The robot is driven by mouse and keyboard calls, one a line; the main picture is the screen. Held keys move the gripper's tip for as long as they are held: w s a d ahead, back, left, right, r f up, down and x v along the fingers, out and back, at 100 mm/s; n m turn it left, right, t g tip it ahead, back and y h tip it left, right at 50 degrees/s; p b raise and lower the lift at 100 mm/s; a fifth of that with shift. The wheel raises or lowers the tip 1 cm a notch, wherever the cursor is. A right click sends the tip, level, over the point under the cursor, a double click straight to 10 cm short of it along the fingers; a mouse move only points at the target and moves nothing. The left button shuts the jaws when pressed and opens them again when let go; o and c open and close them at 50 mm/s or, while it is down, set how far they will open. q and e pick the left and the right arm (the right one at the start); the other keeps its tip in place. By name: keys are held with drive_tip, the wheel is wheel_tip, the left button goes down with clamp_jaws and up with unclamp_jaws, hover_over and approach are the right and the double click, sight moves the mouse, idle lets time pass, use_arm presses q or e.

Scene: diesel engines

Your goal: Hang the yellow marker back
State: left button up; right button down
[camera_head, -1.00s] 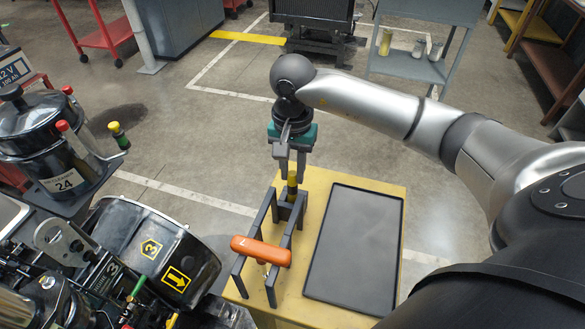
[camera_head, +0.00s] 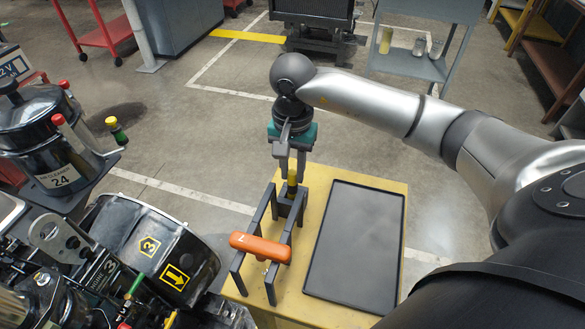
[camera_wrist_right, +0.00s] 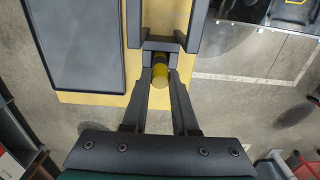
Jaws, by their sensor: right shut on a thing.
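The yellow marker (camera_head: 292,178) stands upright at the far end of a dark grey rack on a yellow table. Its lower part is at a small grey block (camera_head: 290,203); how deep it sits in the block is hidden. My right gripper (camera_head: 292,169) comes down from above and is shut on the marker's upper part. In the right wrist view the marker's round yellow end (camera_wrist_right: 160,72) shows between the fingertips (camera_wrist_right: 160,84), with the block just beyond. My left gripper is out of view.
An orange handled tool (camera_head: 261,248) lies across the rack's near part. A black tray (camera_head: 355,245) on the yellow table (camera_head: 317,174), right of the rack, looks empty. A black engine drum (camera_head: 150,245) and a canister (camera_head: 45,140) crowd the left side.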

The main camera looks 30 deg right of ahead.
drive_tip(key=shift+f, duration=0.15)
drive_tip(key=shift+c, duration=0.8)
unclamp_jaws()
drive_tip(key=shift+r, duration=0.25)
idle(0.3)
drive_tip(key=shift+r+p, duration=0.9)
drive_tip(key=shift+r, duration=0.65)
drive_tip(key=shift+r+p, duration=1.9)
drive_tip(key=shift+r, duration=1.1)
